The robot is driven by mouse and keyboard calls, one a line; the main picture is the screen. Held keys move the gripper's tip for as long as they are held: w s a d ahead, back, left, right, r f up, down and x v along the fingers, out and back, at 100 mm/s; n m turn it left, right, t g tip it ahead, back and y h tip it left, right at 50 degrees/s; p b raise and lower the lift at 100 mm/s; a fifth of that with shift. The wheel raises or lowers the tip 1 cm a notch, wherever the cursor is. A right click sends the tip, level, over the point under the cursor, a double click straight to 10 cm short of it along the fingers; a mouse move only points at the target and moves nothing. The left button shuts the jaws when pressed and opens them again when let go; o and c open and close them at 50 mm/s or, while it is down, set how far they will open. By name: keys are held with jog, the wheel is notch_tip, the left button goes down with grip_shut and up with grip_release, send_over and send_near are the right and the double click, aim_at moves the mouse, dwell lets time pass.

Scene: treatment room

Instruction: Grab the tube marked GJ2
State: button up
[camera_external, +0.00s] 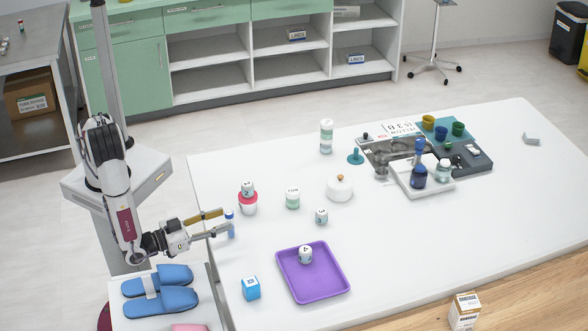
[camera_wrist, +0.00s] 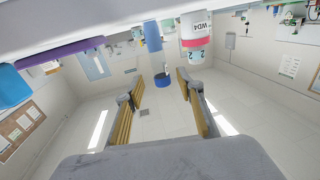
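A small tube with a blue cap (camera_external: 229,214) and blue lower part (camera_external: 231,231) stands upright near the table's left edge. In the wrist view, which appears upside down, its light-blue part (camera_wrist: 153,37) is above and its dark-blue cap (camera_wrist: 162,80) lies between the fingers in the picture. No GJ2 mark is readable on it. My gripper (camera_external: 224,219) is level and open, its fingers apart with the tube at the fingertips. The gripper also shows in the wrist view (camera_wrist: 157,88), with gaps on both sides of the tube.
A red-and-white cup (camera_external: 248,206) with a marked block (camera_external: 247,188) stands behind the tube. A purple tray (camera_external: 322,293) holding a white block (camera_external: 305,254) and a blue cube (camera_external: 251,288) are nearer the front. A green-white jar (camera_external: 292,197) is to the right.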

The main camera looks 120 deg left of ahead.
aim_at(229, 216)
jog(key=shift+w+a+r, duration=0.1)
jog(key=shift+w+a, duration=0.1)
jog(key=shift+a, duration=0.25)
jog(key=shift+w+a+r, duration=0.1)
jog(key=shift+w+a, duration=0.05)
jog(key=shift+a, duration=0.25)
jog(key=shift+x, duration=0.95)
jog(key=shift+f, duration=0.1)
jog(key=c, duration=1)
